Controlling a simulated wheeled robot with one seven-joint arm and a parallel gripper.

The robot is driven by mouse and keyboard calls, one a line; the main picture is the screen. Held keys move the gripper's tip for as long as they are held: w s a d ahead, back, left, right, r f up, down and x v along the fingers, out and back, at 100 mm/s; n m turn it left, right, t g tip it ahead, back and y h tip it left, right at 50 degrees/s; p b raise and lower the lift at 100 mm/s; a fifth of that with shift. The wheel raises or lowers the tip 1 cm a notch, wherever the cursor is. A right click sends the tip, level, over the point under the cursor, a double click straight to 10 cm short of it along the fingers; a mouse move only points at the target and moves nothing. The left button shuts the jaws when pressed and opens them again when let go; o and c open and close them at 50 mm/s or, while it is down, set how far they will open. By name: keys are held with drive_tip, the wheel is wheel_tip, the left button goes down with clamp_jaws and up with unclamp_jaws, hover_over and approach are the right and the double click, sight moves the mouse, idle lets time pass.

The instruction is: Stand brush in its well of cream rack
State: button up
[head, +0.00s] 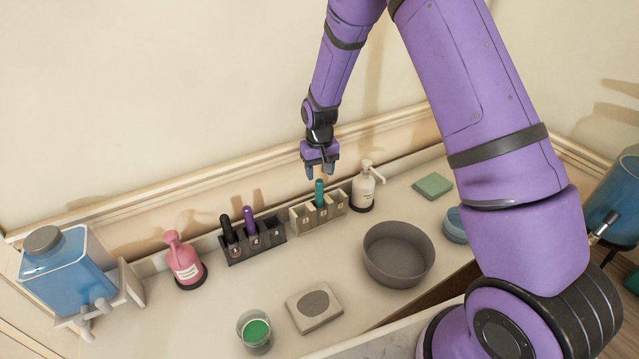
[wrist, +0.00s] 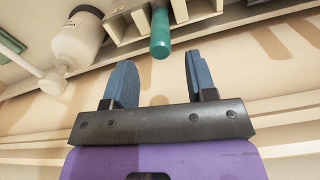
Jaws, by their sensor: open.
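A teal brush (head: 319,190) stands about upright in a well of the cream rack (head: 298,219), near the rack's middle. Its lower part is hidden in the well. The brush also shows in the wrist view (wrist: 160,36), with part of the cream rack (wrist: 203,9) around it. My gripper (head: 320,174) is above the rack, close over the top of the brush. In the wrist view my gripper (wrist: 160,62) is open and empty, its blue fingers apart. The brush end lies just beyond the fingertips, in line with the gap between them.
A dark rack (head: 264,240) with a black and a purple handle stands left of the cream rack. A white pump bottle (head: 362,188) is close on its right. A grey bowl (head: 398,254), pink bottle (head: 183,261) and green glass (head: 254,332) stand around. The wall is close behind.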

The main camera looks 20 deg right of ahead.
drive_tip(key=s+d+r+t, duration=0.1)
drive_tip(key=s+r, duration=0.3)
drive_tip(key=r, duration=0.5)
drive_tip(key=s+d+r+t, duration=0.15)
drive_tip(key=s+r, duration=0.35)
drive_tip(key=r, duration=0.5)
drive_tip(key=s+d+r, duration=0.2)
drive_tip(key=s+r, duration=0.2)
drive_tip(key=r, duration=0.5)
drive_tip(key=s+d+r+t, duration=0.1)
drive_tip(key=s+r, duration=0.3)
drive_tip(key=s, duration=0.7)
drive_tip(key=s+d+r+t, duration=0.1)
drive_tip(key=s+r, duration=0.3)
drive_tip(key=s, duration=0.8)
drive_tip(key=shift+d+t, duration=0.2)
drive_tip(key=shift+t, duration=0.15)
